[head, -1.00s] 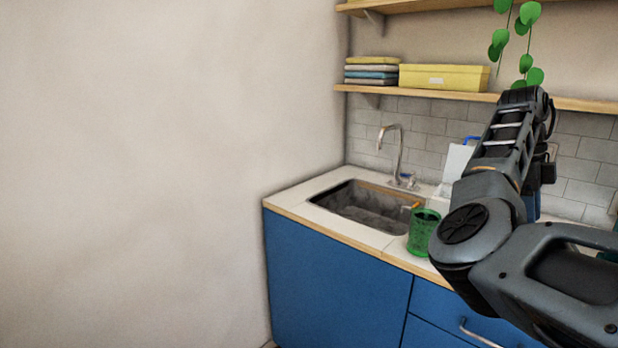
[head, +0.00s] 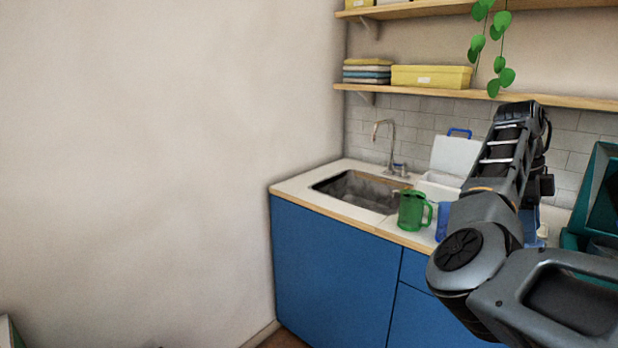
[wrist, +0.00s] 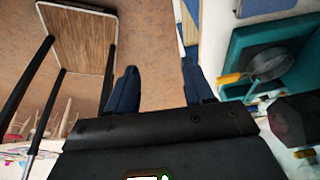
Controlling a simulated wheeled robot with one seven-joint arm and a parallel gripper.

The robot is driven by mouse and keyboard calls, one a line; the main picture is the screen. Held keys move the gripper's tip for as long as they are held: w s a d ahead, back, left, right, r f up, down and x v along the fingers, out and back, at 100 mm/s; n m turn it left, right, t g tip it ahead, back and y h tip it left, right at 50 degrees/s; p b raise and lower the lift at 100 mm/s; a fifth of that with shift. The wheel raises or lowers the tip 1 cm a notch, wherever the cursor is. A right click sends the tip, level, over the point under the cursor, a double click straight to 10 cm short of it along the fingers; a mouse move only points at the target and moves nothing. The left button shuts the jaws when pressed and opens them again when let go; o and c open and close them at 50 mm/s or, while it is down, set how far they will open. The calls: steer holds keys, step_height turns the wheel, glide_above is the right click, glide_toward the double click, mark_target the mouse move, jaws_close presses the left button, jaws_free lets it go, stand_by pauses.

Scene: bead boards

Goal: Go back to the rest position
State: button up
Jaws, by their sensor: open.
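My gripper (wrist: 162,88) shows in the wrist view with its two dark fingers apart and nothing between them. Bare brown floor and a strip of blue and white furniture lie beyond the fingers. In the head view my arm is raised at the right, in front of the counter, and the fingers cannot be made out there.
A counter (head: 330,207) with a sink (head: 360,190) holds a green mug (head: 412,211), a blue cup (head: 441,222) and a white box with a raised lid (head: 455,156). A pan (wrist: 266,64) and a wooden-topped table (wrist: 78,45) show in the wrist view. Shelves (head: 430,93) hang above.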

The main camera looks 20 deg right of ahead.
steer(key=s+d+f+n+t+h, duration=0.15)
steer(key=s+f+n+h, duration=0.25)
steer(key=f, duration=0.4)
steer(key=s+d+f+n+t+h, duration=0.1)
steer(key=s+d+f+n+h, duration=0.25)
steer(key=f, duration=0.45)
steer(key=s+a+f+n+t, duration=0.6)
steer(key=a+f+n+t, duration=0.2)
steer(key=a+n, duration=0.35)
steer(key=s+a+n+t+y, duration=0.3)
steer(key=s+a+n, duration=0.3)
steer(key=a, duration=0.4)
steer(key=s+a+n+t+y, duration=0.2)
steer(key=s+a+n+y, duration=0.15)
steer(key=s+a, duration=0.55)
steer(key=s+a+r+n+t+y, duration=0.2)
steer(key=s+a+r+y, duration=0.1)
steer(key=s+a+r, duration=0.7)
step_height(320, 180, up, 3)
steer(key=a, duration=0.2)
steer(key=shift+a+f, duration=0.15)
steer(key=shift+a, duration=0.15)
